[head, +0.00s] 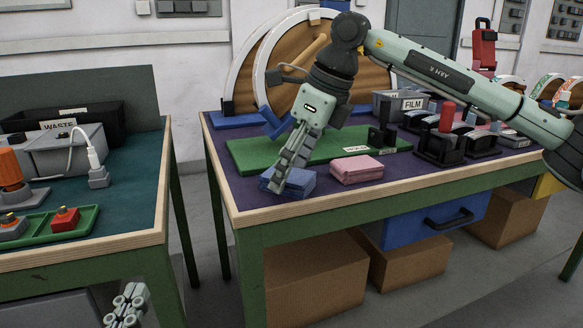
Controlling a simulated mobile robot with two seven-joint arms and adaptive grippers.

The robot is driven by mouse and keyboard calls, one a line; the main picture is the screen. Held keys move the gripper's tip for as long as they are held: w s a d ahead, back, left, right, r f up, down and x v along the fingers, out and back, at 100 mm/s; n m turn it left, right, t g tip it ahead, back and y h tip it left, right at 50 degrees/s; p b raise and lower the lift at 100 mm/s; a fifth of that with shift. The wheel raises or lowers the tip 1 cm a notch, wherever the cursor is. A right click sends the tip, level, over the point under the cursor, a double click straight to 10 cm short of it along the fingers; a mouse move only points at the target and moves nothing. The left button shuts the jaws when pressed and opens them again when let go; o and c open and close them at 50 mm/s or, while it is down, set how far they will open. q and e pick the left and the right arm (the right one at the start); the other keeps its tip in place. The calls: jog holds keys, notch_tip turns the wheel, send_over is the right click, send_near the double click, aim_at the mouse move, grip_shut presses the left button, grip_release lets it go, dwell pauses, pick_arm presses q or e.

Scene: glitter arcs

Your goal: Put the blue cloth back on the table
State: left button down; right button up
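The blue cloth (299,184) is a folded block at the front left of the purple-topped table (240,199), beside a folded pink cloth (356,170). My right gripper (277,183) reaches down from above, with its fingers over the left part of the blue cloth and hiding some of it. The fingers show edge-on, so I cannot tell whether they grip the cloth or only touch it. My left gripper (128,302) is low at the bottom edge, in front of the left table and away from the cloths. Its finger opening is unclear.
A green mat (245,152) lies behind the cloths, with a FILM box (400,105) and dark holders further right. A wooden wheel-like stand (285,75) is at the back. The left table (130,205) holds a WASTE bin (100,118) and a green tray (88,222). A gap separates the tables.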

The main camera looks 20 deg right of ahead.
pick_arm(q)
jog(key=a+f+g+y+p, duration=0.1)
jog(key=a+f+g+y, duration=0.1)
jog(key=f, duration=0.5)
jog(key=shift+w+a+f+g+p, duration=0.3)
jog(key=shift+a+g, duration=0.35)
jog(key=shift+g, duration=0.25)
pick_arm(e)
jog(key=v, duration=1.2)
jog(key=shift+r, duration=0.1)
